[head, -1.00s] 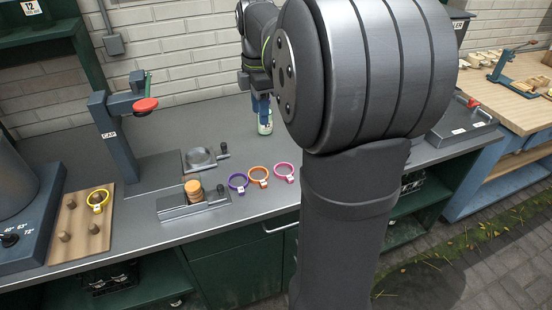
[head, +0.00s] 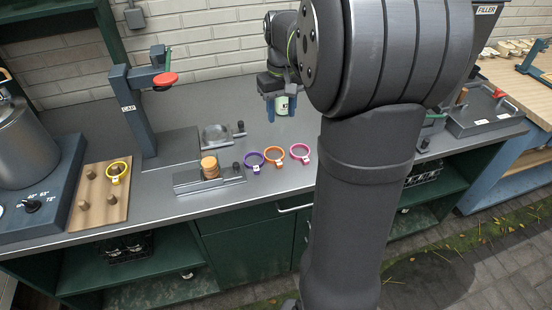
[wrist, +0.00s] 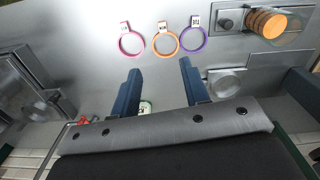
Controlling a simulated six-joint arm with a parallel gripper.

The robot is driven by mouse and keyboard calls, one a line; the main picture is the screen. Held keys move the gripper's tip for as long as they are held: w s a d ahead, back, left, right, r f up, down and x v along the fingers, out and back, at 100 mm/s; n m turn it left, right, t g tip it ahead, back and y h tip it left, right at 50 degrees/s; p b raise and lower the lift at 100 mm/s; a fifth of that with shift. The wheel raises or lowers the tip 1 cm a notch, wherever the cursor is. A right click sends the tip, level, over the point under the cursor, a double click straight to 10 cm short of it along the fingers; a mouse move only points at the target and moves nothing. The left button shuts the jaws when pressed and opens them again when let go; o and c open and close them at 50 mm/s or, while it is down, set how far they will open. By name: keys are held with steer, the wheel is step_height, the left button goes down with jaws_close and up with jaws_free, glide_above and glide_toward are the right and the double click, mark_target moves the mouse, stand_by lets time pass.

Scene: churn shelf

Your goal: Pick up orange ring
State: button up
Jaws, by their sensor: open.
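The orange ring (head: 274,157) lies flat on the grey counter, between a purple ring (head: 254,161) on its left and a pink ring (head: 300,153) on its right. In the wrist view the orange ring (wrist: 166,44) lies beyond the fingertips, with the purple ring (wrist: 194,38) now on its right and the pink ring (wrist: 131,43) on its left. Each ring has a small white tag. My gripper (wrist: 160,70) is open and empty, its two blue fingers apart. In the head view my gripper (head: 280,101) is above the counter, behind the rings.
A fixture with an orange-brown stack (head: 209,167) stands left of the rings. A wooden peg board (head: 100,205) holds a yellow ring (head: 118,170). A capping stand (head: 135,115) rises behind. A small pale bottle (head: 283,107) is near my gripper.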

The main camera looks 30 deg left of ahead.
steer(key=m, duration=0.1)
glide_above(279, 164)
steer(key=f, duration=0.8)
steer(key=w+f, duration=0.1)
steer(key=f, duration=0.3)
steer(key=shift+f, duration=0.2)
steer(key=shift+s+f, duration=0.2)
steer(key=shift+f, duration=1.15)
steer(key=shift+s+f, duration=0.2)
steer(key=shift+f, duration=1.15)
jaws_close()
